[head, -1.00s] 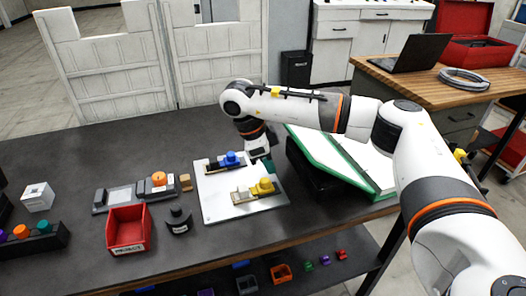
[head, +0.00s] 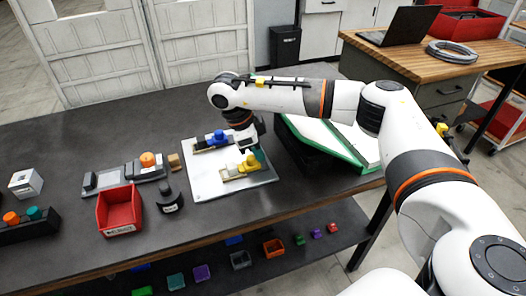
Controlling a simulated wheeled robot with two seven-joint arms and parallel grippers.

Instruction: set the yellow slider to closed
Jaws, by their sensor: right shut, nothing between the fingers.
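The yellow slider (head: 248,163) has a raised knob and sits on a light-coloured track on the front part of a white plate (head: 207,188). Its knob stands right of the track's middle. I cannot read any open or closed marking. A blue slider (head: 217,138) sits on a dark track behind it on the same plate. My right gripper (head: 257,154) is shut and empty, pointing down at the right and back side of the yellow knob. The fingertips are partly hidden, and I cannot tell whether they touch the knob. My left gripper is out of view.
A green-edged white panel (head: 350,148) stands close right of the plate. Left of the plate are a small dark stand (head: 170,201), a red bin (head: 119,211) and a fixture with an orange knob (head: 148,160). The dark table (head: 75,155) has bare room at the back left.

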